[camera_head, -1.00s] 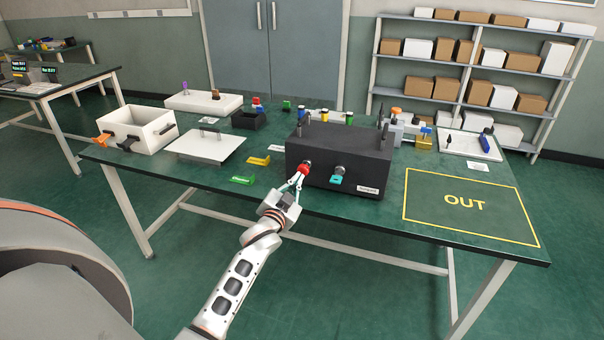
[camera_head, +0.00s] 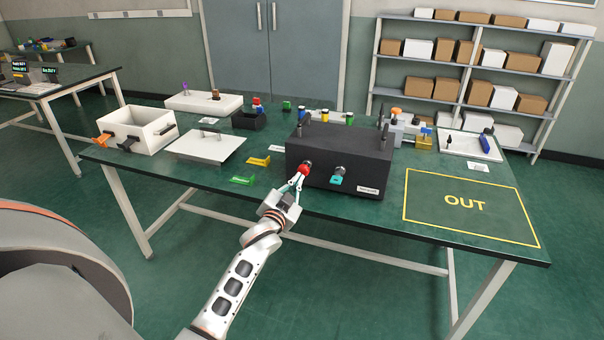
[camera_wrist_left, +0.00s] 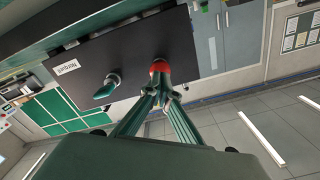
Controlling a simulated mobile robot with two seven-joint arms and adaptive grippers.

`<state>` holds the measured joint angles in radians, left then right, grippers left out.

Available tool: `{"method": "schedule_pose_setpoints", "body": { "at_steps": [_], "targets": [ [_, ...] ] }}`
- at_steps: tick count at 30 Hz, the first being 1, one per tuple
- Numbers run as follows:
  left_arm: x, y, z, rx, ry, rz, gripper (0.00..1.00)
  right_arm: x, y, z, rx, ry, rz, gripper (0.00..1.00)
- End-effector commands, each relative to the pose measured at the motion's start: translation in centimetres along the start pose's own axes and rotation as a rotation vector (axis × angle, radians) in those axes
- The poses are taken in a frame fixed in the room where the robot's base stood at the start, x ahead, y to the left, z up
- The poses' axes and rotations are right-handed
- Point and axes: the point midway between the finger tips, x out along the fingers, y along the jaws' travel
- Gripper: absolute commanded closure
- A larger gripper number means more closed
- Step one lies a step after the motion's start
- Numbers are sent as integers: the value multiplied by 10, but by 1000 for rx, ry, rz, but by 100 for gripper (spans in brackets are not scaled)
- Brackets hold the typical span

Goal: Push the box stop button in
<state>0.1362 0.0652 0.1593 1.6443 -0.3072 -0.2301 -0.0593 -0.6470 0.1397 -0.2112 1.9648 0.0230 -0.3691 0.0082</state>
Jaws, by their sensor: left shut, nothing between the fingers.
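The black box (camera_head: 352,155) stands on the green table, with its front face toward me. Its red stop button (camera_head: 306,167) is on the left of that face. A teal knob or handle (camera_head: 337,177) is to the right of the button. My left gripper (camera_head: 299,181) is shut and empty, with its fingertips at the red button. In the left wrist view the button (camera_wrist_left: 160,66) shows right at the tips of my left gripper (camera_wrist_left: 161,88); the tips seem to touch it. How deep the button sits is hard to tell. My right gripper is not in view.
A yellow OUT outline (camera_head: 465,203) marks clear table at the right. A white bin (camera_head: 138,130) and a white board with a handle (camera_head: 206,146) stand at the left. Green (camera_head: 242,181) and yellow (camera_head: 258,161) pieces lie left of the box.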

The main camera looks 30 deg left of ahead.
Motion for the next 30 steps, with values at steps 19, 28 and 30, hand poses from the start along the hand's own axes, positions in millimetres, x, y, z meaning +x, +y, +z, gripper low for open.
{"method": "schedule_pose_setpoints", "body": {
  "at_steps": [19,28,30],
  "targets": [
    [17,0,0,0,0,0,100,1,-1,4,0,-3,-1,60],
    [27,0,0,0,0,0,100,2,-2,6,1,-5,-2,60],
    [27,0,0,0,0,0,100,2,-2,6,1,-5,-2,60]
  ]
}}
